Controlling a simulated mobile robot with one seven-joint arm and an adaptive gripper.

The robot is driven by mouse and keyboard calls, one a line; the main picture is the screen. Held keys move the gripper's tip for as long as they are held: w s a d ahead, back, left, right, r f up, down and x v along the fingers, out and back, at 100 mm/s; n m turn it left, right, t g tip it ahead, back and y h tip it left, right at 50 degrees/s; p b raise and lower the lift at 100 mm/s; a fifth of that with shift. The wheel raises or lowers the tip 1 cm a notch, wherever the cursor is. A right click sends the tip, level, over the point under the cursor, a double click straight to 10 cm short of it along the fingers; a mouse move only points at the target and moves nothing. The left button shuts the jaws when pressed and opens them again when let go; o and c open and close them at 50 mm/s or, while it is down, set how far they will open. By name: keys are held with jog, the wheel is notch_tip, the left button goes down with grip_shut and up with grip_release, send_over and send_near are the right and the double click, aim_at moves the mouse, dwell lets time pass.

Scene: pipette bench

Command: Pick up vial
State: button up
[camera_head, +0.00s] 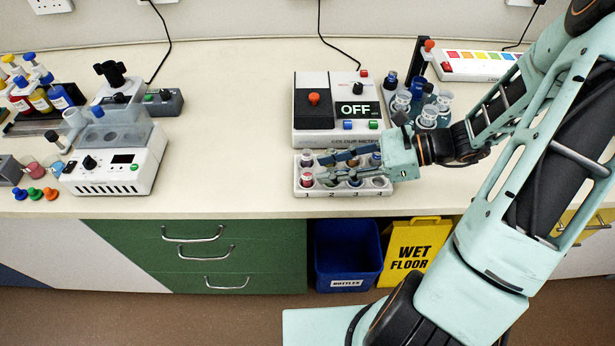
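A white rack (343,193) with numbered holes stands near the front edge of the bench. My gripper (325,167) reaches in from the right, low over the rack. Its two fingers point left and look apart, with no vial clearly between them. The fingers hide part of the rack's middle, and contact with any vial cannot be made out.
A colour meter (322,140) reading OFF stands right behind the rack. Several jars (428,116) and bottles stand behind my wrist. A white device (118,171) and coloured bottles are at left. The bench (225,150) is clear between that device and the rack.

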aim_at(303, 172)
jog(key=x, duration=0.5)
jog(key=shift+w+a+f+p, duration=0.2)
jog(key=shift+w+a+p, duration=0.05)
jog(key=shift+p, duration=0.05)
jog(key=shift+c, duration=0.4)
grip_shut()
jog(key=shift+r, duration=0.15)
